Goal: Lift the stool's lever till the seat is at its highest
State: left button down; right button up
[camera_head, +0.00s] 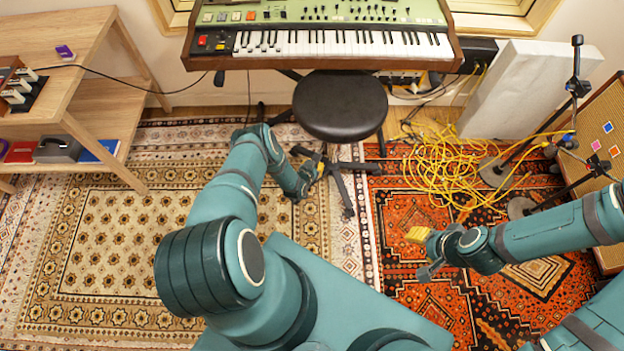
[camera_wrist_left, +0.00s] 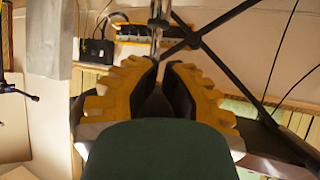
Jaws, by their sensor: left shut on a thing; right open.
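The stool has a round black seat (camera_head: 341,104) and stands in front of the keyboard, its dark legs (camera_head: 342,185) spread on the rugs. My left gripper (camera_head: 319,167) is below the near edge of the seat. In the left wrist view its yellow ribbed fingers (camera_wrist_left: 162,72) are closed together around the end of a thin metal rod (camera_wrist_left: 156,38), which appears to be the stool's lever. The fingers hide the gripped end, and the lever is too small to make out in the head view. My right gripper (camera_head: 421,252) is open and empty above the red rug.
A green keyboard (camera_head: 340,42) overhangs the back of the stool. Tangled yellow cable (camera_head: 450,170) lies right of the stool, near microphone stands (camera_head: 520,207) and an amplifier (camera_head: 603,125). A wooden shelf (camera_head: 105,95) stands at left. The patterned rug (camera_head: 90,245) is clear.

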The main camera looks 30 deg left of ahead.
pick_arm(q)
jog(key=shift+r+p, duration=0.55)
jog(key=shift+r, duration=0.25)
jog(key=shift+f, duration=0.1)
jog(key=shift+f+b, duration=2.25)
jog(key=shift+b, duration=0.2)
jog(key=s+d+p, duration=0.1)
jog(key=s+p, duration=0.2)
jog(key=s, duration=0.7)
jog(key=shift+d, duration=0.1)
